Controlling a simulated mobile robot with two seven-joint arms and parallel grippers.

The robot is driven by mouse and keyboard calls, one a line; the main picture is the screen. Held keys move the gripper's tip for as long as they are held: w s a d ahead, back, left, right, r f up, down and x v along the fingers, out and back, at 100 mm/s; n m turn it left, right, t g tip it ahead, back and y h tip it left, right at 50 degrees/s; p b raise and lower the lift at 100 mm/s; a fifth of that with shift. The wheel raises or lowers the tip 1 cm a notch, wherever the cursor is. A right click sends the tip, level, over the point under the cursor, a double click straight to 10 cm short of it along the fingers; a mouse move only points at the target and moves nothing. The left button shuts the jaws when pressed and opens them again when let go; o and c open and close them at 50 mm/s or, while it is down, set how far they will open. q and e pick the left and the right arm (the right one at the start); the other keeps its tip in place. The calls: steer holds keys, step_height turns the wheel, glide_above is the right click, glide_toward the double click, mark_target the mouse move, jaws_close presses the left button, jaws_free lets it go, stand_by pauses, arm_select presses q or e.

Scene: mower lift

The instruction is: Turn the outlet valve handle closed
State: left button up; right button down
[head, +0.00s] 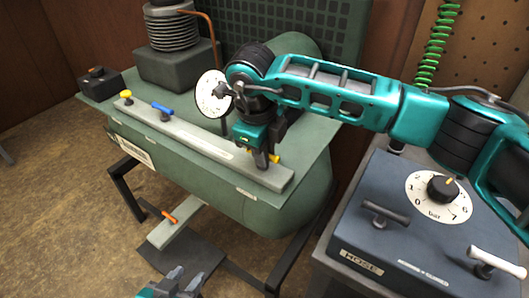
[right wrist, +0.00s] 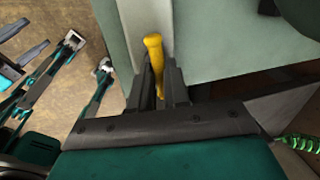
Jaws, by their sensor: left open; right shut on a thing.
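A grey-green bar (head: 205,145) on top of the green tank carries several small valve handles. A yellow handle (head: 276,156) is at its right end, mostly hidden behind my right gripper (head: 262,160). In the right wrist view this yellow handle (right wrist: 154,60) lies lengthwise between the two dark fingers (right wrist: 160,85), which are shut on it. A blue handle (head: 162,108) and another yellow handle (head: 126,94) are farther left on the bar. An orange handle (head: 170,217) is low under the tank. I cannot tell from labels which is the outlet valve. My left gripper (head: 178,278) is open and empty at the bottom edge.
A round white gauge (head: 211,95) stands behind the bar, partly hidden by my right arm. A dark bench box (head: 400,235) with a dial (head: 443,189) and two bar handles is at the right. A green coiled hose (head: 436,45) hangs behind. Brown floor is free at the left.

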steer(key=shift+w+r+m, duration=0.1)
steer(key=shift+r+m, duration=0.05)
steer(key=shift+m, duration=0.45)
steer(key=c, duration=1.1)
jaws_free()
steer(key=shift+c, duration=0.2)
steer(key=shift+r, duration=0.25)
step_height(320, 180, up, 12)
steer(key=s+a, duration=0.1)
steer(key=s, duration=0.1)
steer(key=shift+a, duration=0.2)
steer(key=shift+s, duration=0.1)
